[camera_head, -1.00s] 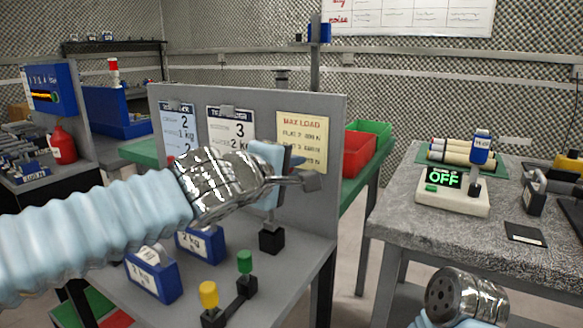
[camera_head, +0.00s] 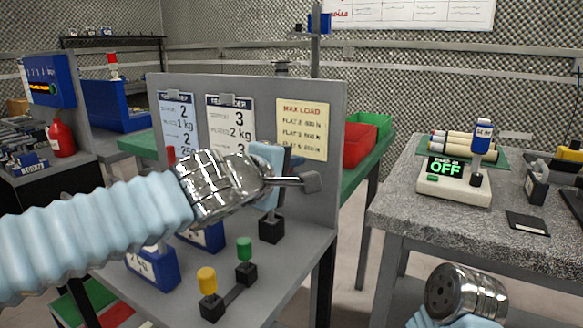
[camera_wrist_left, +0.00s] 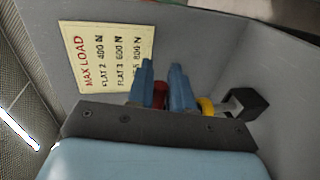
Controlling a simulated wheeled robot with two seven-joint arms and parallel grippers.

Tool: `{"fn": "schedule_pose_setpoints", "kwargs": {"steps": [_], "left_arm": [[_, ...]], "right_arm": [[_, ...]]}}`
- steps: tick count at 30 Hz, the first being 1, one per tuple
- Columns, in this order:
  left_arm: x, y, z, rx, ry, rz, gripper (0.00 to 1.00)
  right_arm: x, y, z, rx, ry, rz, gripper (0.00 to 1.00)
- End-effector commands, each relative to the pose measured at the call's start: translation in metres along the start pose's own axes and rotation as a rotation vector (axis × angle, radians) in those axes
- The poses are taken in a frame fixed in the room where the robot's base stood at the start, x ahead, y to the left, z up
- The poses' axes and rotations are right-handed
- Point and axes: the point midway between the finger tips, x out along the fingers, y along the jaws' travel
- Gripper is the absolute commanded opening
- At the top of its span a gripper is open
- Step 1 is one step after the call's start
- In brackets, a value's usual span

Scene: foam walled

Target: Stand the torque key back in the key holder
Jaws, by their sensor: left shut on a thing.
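My left gripper (camera_head: 285,162) is over the grey bench in front of an upright panel. In the left wrist view its blue fingers (camera_wrist_left: 163,75) are shut on the torque key (camera_wrist_left: 206,107), which has a red part between them and a yellow band beyond. The key's pale end points at a black block, which looks like the key holder (camera_wrist_left: 247,102). In the head view this holder (camera_head: 271,230) stands on the bench directly below the gripper, and the palm hides most of the key. I cannot tell whether the key's end is inside the holder.
A black stand with a yellow peg (camera_head: 206,282) and a green peg (camera_head: 244,248) is nearby. Blue weight boxes (camera_head: 163,272) stand to its left. The panel carries a yellow load sheet (camera_head: 302,130). A stone-topped table (camera_head: 400,195) is at right, with my right wrist before it.

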Motion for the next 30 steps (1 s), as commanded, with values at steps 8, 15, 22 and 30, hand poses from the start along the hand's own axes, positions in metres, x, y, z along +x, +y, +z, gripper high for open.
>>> {"fn": "schedule_pose_setpoints", "kwargs": {"steps": [8, 15, 22, 30], "left_arm": [[0.002, -0.007, 0.001, 0.001, 0.0, 0.002, 0.0], [0.003, -0.013, 0.001, 0.001, 0.0, 0.002, 0.0], [0.004, -0.018, 0.001, 0.001, 0.0, 0.002, 0.0], [0.006, -0.024, 0.001, 0.001, 0.0, 0.002, 0.0]], "right_arm": [[0.006, 0.002, 0.0, 0.0, 0.0, 0.0, 0.43], [0.01, 0.004, 0.0, 0.0, 0.0, 0.0, 0.43], [0.014, 0.005, 0.0, 0.0, 0.0, 0.0, 0.43], [0.018, 0.007, 0.0, 0.0, 0.0, 0.0, 0.43]]}}
